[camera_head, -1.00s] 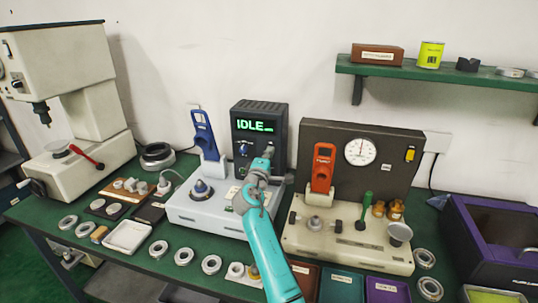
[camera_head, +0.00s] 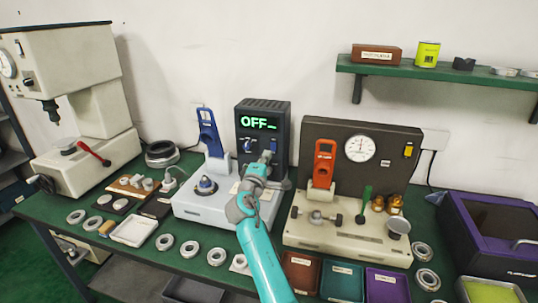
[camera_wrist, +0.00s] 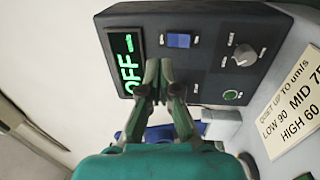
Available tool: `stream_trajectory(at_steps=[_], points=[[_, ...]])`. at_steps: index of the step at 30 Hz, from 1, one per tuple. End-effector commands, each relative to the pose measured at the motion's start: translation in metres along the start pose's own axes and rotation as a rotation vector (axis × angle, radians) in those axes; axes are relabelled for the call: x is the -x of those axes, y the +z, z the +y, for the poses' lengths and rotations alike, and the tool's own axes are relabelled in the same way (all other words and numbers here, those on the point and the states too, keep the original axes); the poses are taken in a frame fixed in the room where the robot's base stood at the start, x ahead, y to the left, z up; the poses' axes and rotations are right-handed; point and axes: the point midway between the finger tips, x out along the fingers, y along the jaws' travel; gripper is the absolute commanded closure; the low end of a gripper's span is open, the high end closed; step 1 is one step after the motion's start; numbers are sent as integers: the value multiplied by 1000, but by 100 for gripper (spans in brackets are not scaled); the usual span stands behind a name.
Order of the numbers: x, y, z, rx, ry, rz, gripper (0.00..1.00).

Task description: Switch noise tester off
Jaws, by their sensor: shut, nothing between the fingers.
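The noise tester's dark control box (camera_head: 264,108) stands at the back of its pale base (camera_head: 190,206). Its green display (camera_head: 258,124) reads OFF; in the wrist view the display (camera_wrist: 126,62) shows the same word sideways. In the wrist view a blue rocker switch (camera_wrist: 179,40), a grey knob (camera_wrist: 243,55) and a green round button (camera_wrist: 231,95) show on the panel. My gripper (camera_head: 267,157) is shut and empty in front of the panel's lower part. In the wrist view its fingertips (camera_wrist: 158,70) overlap the panel beside the display; contact cannot be told.
A blue toggle clamp (camera_head: 207,130) stands left of the box. To the right is a dial gauge station (camera_head: 360,148) with a red handle (camera_head: 323,163). Several bearing rings (camera_head: 190,249) and a white tray (camera_head: 134,231) lie along the front of the green bench.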

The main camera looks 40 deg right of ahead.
Motion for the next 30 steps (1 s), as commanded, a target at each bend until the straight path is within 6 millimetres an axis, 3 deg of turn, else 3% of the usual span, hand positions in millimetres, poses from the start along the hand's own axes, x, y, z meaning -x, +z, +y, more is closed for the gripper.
stream_trajectory(at_steps=[6,12,30], points=[[36,0,8,-1,-1,1,100],[55,0,14,0,0,-1,100],[59,0,15,1,-1,-1,100]])
